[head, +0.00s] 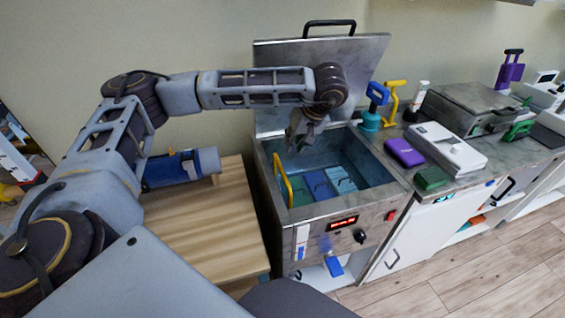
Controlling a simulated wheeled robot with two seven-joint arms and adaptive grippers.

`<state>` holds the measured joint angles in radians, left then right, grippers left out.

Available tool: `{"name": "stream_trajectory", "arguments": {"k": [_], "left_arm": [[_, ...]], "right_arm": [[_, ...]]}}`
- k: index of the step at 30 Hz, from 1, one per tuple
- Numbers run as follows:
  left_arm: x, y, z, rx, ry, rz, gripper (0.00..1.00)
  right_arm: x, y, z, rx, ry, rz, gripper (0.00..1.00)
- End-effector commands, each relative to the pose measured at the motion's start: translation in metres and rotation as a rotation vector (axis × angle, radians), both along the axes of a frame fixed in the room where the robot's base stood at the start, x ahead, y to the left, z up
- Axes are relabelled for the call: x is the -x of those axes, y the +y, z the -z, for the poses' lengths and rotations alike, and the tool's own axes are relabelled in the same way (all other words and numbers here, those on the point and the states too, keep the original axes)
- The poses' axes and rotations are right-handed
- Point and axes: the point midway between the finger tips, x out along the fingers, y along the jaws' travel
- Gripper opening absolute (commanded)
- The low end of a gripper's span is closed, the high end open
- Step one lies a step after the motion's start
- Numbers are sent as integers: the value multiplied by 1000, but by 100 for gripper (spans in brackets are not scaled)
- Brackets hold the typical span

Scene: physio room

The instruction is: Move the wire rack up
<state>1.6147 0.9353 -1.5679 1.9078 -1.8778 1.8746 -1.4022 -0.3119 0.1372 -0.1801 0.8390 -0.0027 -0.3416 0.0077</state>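The open metal tank (335,212) stands at the middle with its lid (375,62) raised behind it. A yellow upright handle (283,181) rises at the tank's left inner side, apparently part of the wire rack. The rack's wires are too small to make out. Several packs, green and blue (318,184), sit low in the tank beside the handle. My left gripper (299,141) points down over the tank's back left part, above and behind the yellow handle and apart from it. Its fingers are small and dark, so their opening is unclear. My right gripper is out of view.
A wooden table (205,220) with a blue roll (180,168) stands left of the tank. The counter to the right holds a purple case (404,152), a white device (447,148) and a green pack (431,178). Blue and yellow handled tools (392,103) stand behind the tank's right corner.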

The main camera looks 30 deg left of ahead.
Motion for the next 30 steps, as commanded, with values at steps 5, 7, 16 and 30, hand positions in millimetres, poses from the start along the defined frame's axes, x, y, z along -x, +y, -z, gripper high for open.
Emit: {"name": "stream_trajectory", "arguments": {"k": [5, 7, 16, 30], "left_arm": [[0, 1, 2, -1, 1, 0, 23], [-1, 2, 4, -1, 0, -1, 23], [-3, 13, 29, -1, 2, -1, 23], [-10, 38, 85, 0, 2, -2, 23]], "right_arm": [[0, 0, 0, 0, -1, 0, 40], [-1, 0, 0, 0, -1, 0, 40], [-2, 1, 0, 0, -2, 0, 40], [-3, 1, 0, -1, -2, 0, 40]]}}
